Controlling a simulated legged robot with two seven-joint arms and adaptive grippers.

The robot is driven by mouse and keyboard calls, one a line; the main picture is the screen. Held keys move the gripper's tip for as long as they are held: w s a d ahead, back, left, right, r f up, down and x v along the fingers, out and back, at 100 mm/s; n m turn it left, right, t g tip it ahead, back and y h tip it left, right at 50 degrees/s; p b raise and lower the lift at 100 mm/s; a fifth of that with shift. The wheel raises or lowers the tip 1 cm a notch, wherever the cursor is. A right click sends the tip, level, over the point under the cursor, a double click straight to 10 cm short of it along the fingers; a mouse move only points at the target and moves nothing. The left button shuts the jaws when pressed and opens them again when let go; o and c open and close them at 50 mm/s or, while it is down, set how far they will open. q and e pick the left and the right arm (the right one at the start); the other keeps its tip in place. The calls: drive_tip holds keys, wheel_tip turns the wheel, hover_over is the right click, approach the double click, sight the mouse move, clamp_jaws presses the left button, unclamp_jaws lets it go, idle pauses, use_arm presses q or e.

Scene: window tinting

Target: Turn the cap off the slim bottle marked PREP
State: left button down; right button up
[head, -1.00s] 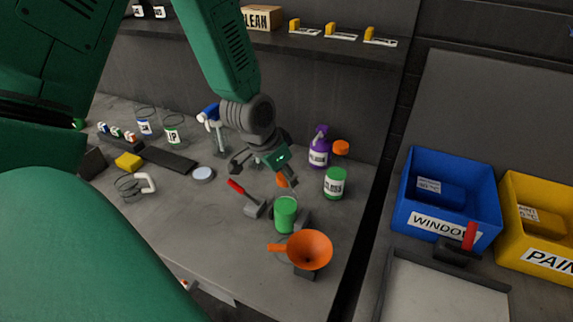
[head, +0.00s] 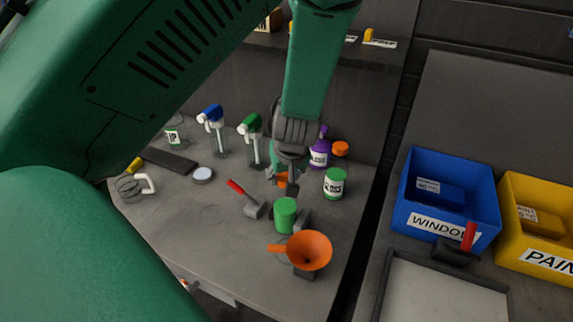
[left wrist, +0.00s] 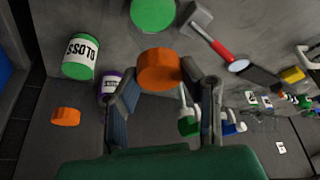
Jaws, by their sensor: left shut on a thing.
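My left gripper (head: 284,182) reaches down to the bench from above. It is shut on an orange cap (left wrist: 160,68), whose round top shows between the fingers in the left wrist view. In the head view a small part of the orange cap (head: 282,178) shows beside the fingers. The bottle under this cap is hidden, and no PREP label can be read in either view. I cannot tell whether the cap is still seated on a bottle. My right gripper is not in view.
Close by stand a green GLOSS jar (head: 335,184), a purple bottle (head: 319,155), another orange cap (head: 340,148) and a green-topped container (head: 285,214). An orange funnel (head: 309,250) and red-handled tool (head: 243,196) are in front. Spray bottles (head: 253,145) stand left. Bare bench lies front left.

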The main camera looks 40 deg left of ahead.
use_arm(q)
drive_tip(key=shift+a, duration=0.1)
drive_tip(key=c, duration=1)
unclamp_jaws()
drive_tip(key=shift+c, duration=0.2)
